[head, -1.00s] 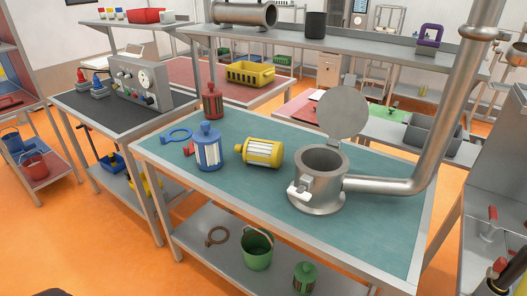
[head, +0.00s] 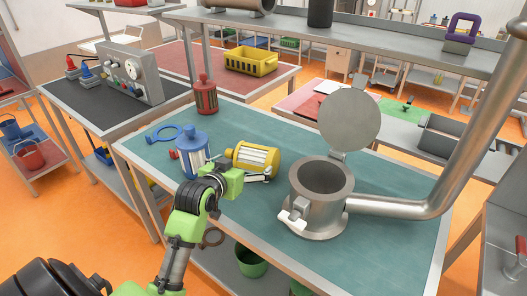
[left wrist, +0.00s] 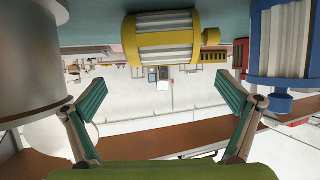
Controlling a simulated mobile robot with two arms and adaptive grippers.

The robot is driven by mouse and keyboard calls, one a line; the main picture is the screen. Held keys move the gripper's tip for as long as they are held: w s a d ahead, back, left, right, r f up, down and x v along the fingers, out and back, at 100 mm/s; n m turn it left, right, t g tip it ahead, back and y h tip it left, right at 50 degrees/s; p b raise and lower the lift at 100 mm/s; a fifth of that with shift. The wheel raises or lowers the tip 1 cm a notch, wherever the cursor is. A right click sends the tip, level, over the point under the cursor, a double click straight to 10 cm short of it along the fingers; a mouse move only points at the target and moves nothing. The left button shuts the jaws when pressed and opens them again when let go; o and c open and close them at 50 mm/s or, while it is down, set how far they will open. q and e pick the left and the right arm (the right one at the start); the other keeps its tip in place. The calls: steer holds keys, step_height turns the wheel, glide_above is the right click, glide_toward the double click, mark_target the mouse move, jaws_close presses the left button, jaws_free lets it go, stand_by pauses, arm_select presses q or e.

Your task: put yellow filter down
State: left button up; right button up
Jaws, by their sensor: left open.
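The yellow filter (head: 255,155) has a ribbed white middle and lies on its side on the teal worktop. It lies between the blue filter (head: 193,153) and the open metal housing (head: 321,186). My left gripper (head: 262,175) is at the near side of the yellow filter, with its fingers apart. In the left wrist view, which looks upside down, the gripper (left wrist: 161,92) has nothing between its fingers, and the yellow filter (left wrist: 163,37) shows beyond the fingertips, apart from them. My right gripper is not in view.
The housing's round lid (head: 348,121) stands open, and a thick pipe (head: 410,206) runs right from the housing. A red filter (head: 205,95) and a blue ring (head: 166,133) are at the table's far left. The worktop's right part is fairly clear.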

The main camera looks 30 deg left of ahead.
mark_target(254, 156)
arm_select(q)
steer(key=x, duration=0.5)
steer(key=shift+w+r+p, duration=0.1)
steer(key=shift+r+p, duration=0.1)
steer(key=shift+p, duration=0.2)
steer(key=shift+x, duration=1.15)
steer(key=shift+w+a+f, duration=0.1)
steer(key=shift+w+f, duration=0.05)
steer(key=shift+w, duration=0.05)
steer(key=shift+w+p, duration=0.25)
steer(key=shift+p, duration=0.1)
steer(key=x, duration=0.3)
steer(key=shift+a+f+p, duration=0.1)
steer(key=shift+f+p, duration=0.1)
steer(key=shift+p, duration=0.2)
steer(key=shift+w+a+f, duration=0.1)
steer(key=shift+w+f, duration=0.2)
steer(key=shift+w, duration=0.25)
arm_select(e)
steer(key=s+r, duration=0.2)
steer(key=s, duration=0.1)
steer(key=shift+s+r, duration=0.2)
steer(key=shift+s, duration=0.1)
